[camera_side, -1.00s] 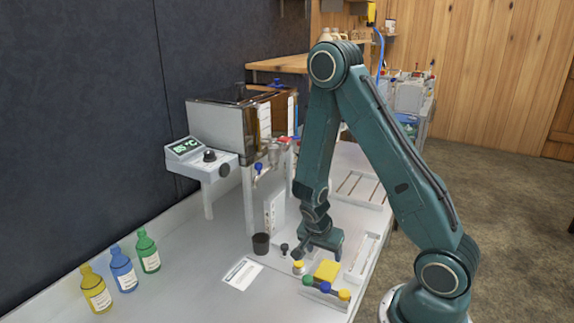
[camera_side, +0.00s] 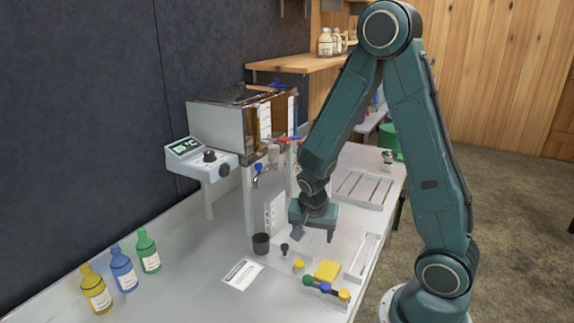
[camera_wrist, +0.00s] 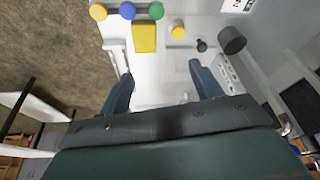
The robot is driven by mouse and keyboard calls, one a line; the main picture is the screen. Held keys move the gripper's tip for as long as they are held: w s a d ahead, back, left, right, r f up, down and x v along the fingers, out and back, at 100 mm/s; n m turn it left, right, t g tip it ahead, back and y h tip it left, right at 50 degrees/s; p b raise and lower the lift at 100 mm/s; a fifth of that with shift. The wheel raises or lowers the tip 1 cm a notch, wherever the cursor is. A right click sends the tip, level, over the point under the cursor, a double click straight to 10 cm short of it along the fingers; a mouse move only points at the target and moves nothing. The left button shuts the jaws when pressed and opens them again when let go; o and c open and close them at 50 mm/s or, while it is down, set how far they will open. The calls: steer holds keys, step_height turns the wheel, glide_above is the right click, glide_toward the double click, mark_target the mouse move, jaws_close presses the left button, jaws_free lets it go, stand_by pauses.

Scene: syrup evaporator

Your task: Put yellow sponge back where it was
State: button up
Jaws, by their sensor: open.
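The yellow sponge (camera_side: 326,271) lies flat on the white table, just behind a row of green, blue and yellow knobs. It also shows in the wrist view (camera_wrist: 144,38), beyond my fingertips. My gripper (camera_side: 314,234) is open and empty above the table, behind the sponge and a little to its left in the side view. In the wrist view its two fingers (camera_wrist: 161,70) stand wide apart, with bare tabletop between them. The gripper does not touch the sponge.
A yellow-topped piece (camera_side: 298,267), a small black piece (camera_side: 284,249) and a dark cup (camera_side: 261,244) stand left of the sponge. A pale tray (camera_side: 362,258) lies to its right, and a slotted rack (camera_side: 362,188) lies further back. The evaporator (camera_side: 230,125) rises at back left.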

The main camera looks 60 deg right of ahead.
steer(key=s+a+r+n+t+y, duration=0.1)
steer(key=a+r+n, duration=0.3)
steer(key=r, duration=0.3)
steer(key=s+a+r+n+t+y, duration=0.1)
steer(key=a+r+n+t, duration=0.15)
steer(key=r, duration=0.45)
steer(key=s+a+r+n+y, duration=0.1)
steer(key=s+a+r+n, duration=0.5)
steer(key=s+r+n, duration=0.2)
steer(key=shift+s+a+t+y, duration=0.15)
steer(key=shift+s+t+y, duration=0.3)
steer(key=shift+s, duration=0.2)
steer(key=shift+n, duration=0.25)
